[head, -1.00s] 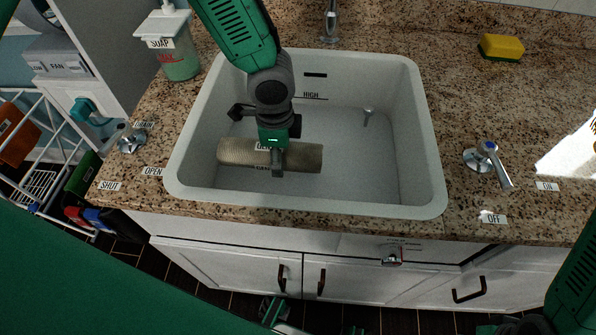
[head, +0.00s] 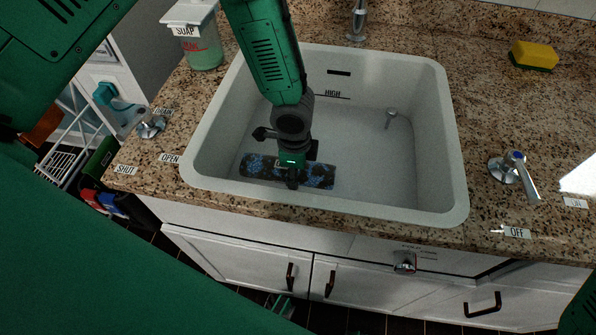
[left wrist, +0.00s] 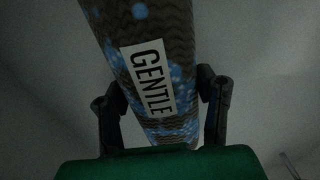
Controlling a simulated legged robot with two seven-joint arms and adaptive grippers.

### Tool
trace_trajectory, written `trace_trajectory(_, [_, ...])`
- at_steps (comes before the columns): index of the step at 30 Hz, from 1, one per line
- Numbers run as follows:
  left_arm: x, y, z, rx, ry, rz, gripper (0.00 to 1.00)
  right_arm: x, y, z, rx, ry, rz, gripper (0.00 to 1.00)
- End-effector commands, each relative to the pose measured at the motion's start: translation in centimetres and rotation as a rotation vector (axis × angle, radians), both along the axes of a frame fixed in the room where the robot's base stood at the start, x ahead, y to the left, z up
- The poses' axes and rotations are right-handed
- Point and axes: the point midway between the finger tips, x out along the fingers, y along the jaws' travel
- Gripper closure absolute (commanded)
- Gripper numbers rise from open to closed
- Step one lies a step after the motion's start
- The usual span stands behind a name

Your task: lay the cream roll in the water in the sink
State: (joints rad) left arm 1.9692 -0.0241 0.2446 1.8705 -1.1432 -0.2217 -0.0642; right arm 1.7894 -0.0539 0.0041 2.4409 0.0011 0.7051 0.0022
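The roll (head: 318,175) lies low in the white sink (head: 455,190), near its front left, long side running left to right. It looks dark grey-brown with bright blue speckles. In the left wrist view the roll (left wrist: 125,30) has a ribbed surface and a white label reading GENTLE. My left gripper (head: 292,180) reaches down into the sink over the roll's middle. Its two fingers (left wrist: 160,105) press against either side of the roll. A water surface is hard to make out. My right gripper is out of view.
A faucet (head: 358,20) stands behind the sink. A soap bottle (head: 200,50) and a drain knob (head: 150,127) are at left. A yellow sponge (head: 534,55) and a tap lever (head: 520,175) are at right.

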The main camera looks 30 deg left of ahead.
Motion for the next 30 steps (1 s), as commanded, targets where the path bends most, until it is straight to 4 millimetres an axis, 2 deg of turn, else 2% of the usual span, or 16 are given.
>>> trace_trajectory(1, [0.0,0.2,-0.1,0.000,0.001,0.002,0.34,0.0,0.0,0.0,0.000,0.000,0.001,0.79])
trace_trajectory(2, [0.0,0.2,-0.1,0.000,0.001,0.002,0.27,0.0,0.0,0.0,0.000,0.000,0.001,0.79])
trace_trajectory(10, [0.0,-0.1,0.1,0.002,0.001,0.002,0.27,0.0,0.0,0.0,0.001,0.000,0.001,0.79])
trace_trajectory(13, [0.1,-0.2,0.8,0.003,-0.001,0.002,0.27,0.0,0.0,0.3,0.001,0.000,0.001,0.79])
trace_trajectory(17, [0.1,-0.2,3.0,0.005,-0.004,0.003,0.27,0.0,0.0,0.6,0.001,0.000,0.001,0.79])
trace_trajectory(24, [0.0,0.0,8.2,0.001,-0.003,0.004,0.27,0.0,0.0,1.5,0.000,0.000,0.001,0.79])
trace_trajectory(30, [0.0,0.2,11.2,-0.001,-0.001,0.003,0.27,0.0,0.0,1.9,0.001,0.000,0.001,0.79])
